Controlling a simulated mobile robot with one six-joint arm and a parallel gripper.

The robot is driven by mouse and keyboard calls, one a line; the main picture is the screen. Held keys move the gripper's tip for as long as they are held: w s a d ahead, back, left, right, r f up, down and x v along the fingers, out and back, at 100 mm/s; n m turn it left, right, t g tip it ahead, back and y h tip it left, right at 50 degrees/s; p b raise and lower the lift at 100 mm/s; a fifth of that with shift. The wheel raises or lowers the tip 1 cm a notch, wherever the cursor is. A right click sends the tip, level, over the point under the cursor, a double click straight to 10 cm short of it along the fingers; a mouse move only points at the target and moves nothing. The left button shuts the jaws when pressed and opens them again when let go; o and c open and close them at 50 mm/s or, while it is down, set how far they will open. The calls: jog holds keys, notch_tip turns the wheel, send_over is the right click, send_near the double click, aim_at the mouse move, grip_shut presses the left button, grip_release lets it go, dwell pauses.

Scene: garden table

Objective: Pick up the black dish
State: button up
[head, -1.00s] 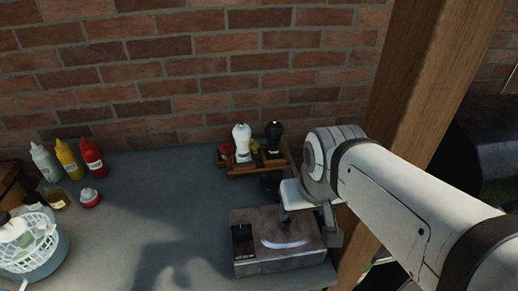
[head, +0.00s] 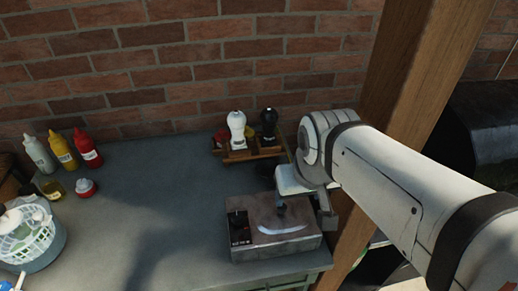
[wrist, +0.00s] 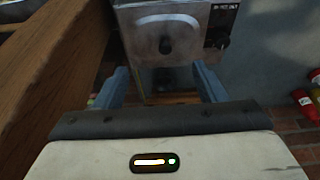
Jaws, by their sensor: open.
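A small dark round shape, likely the black dish (head: 265,170), sits on the table in the head view, behind a metal box and in front of the wooden rack. My gripper partly covers it, so its full outline is hidden. My gripper (head: 282,203) hangs over the box's back part, close to the dark shape. In the wrist view my gripper (wrist: 162,84) is open, with blue-grey fingers apart and nothing clearly held. The dish cannot be made out clearly there; the space between the fingers is dark.
The metal box (head: 275,240) with a black dial panel stands at the table's front right. The rack (head: 247,153) holds a white and a black shaker. A wooden post (head: 395,90) rises at right. Sauce bottles (head: 61,150) and a white basket (head: 28,240) stand left. Mid-table is clear.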

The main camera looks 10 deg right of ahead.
aim_at(271, 181)
dwell(0.3)
jog(key=shift+w+f+b, duration=0.3)
jog(key=shift+b, duration=0.05)
jog(key=shift+c, duration=1.3)
jog(key=shift+t, duration=0.5)
jog(key=w+f+b, duration=0.3)
jog(key=w+f, duration=0.2)
jog(key=w, duration=0.1)
jog(key=w+f+b, duration=0.4)
jog(key=w+f, duration=0.1)
jog(key=w, duration=0.2)
jog(key=w+f+b, duration=0.4)
jog(key=w, duration=0.2)
jog(key=shift+w+f, duration=0.35)
jog(key=shift+f, duration=0.05)
jog(key=shift+c, duration=0.7)
jog(key=shift+x, duration=3.85)
